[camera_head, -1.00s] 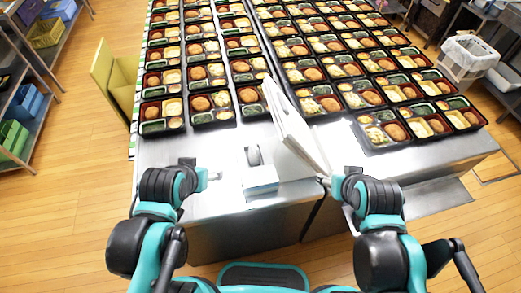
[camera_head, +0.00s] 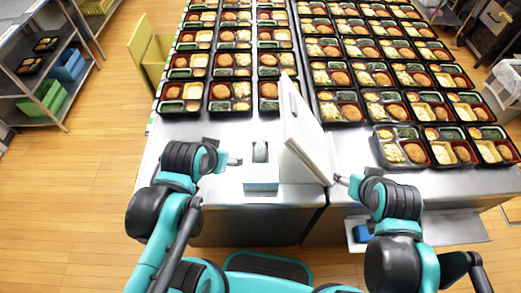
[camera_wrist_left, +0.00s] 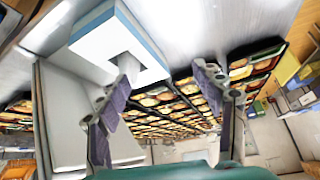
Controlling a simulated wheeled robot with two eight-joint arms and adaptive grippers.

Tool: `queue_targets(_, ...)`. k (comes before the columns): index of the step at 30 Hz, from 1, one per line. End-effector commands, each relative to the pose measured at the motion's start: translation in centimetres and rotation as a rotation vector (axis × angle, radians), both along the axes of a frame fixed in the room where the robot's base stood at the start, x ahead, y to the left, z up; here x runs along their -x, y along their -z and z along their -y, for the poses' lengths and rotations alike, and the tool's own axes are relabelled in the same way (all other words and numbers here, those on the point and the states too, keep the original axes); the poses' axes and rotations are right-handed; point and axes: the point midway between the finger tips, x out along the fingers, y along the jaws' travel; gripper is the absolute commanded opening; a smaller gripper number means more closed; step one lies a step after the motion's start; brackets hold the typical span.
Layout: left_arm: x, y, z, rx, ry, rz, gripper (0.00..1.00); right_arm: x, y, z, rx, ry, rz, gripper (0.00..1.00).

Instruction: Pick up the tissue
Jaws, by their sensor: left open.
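A white tissue box (camera_head: 261,175) with a blue lower edge stands on the steel table near its front edge. A pale tissue (camera_head: 260,152) sticks up from its top. In the left wrist view the box (camera_wrist_left: 95,42) is at the upper left, with the tissue (camera_wrist_left: 126,66) partly behind a finger. My left gripper (camera_head: 237,161) is just left of the box. Its fingers (camera_wrist_left: 168,82) are spread, with nothing held between them. My right gripper (camera_head: 340,179) is at the lower right edge of a white panel; its finger opening is too small to tell.
The tilted white panel (camera_head: 303,138) stands close to the right of the box. Rows of filled bento trays (camera_head: 229,95) cover the table behind. The steel table (camera_head: 218,190) is bare left of the box. A blue item (camera_head: 362,233) lies on a lower shelf at right.

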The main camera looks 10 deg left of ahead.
Motion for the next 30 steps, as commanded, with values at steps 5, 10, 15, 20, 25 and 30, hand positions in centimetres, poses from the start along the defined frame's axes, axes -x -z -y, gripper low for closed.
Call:
queue_targets(5, -0.7, -0.4, 0.3, -0.023, 0.067, -0.031, 0.67, 0.0, -0.4, 0.0, 0.0, 0.0, 0.0, 0.62)
queue_targets(10, -1.8, -0.7, 0.7, -0.053, 0.174, -0.075, 0.67, 0.0, -1.0, 0.0, 0.0, 0.0, 0.0, 0.62)
queue_targets(15, -3.5, -1.0, 1.3, -0.087, 0.337, -0.13, 0.67, 0.0, -1.7, 0.0, 0.0, 0.0, 0.0, 0.62)
queue_targets(20, -6.0, -0.8, 2.3, -0.115, 0.59, -0.188, 0.67, 0.0, -2.9, 0.0, 0.0, 0.0, 0.0, 0.62)
queue_targets(25, -8.7, 0.2, 3.4, -0.126, 0.903, -0.213, 0.67, 0.0, -4.1, 0.0, 0.0, 0.0, 0.0, 0.62)
queue_targets(30, -10.5, 1.6, 4.1, -0.12, 1.153, -0.194, 0.67, 0.0, -4.9, 0.0, 0.0, 0.0, 0.0, 0.62)
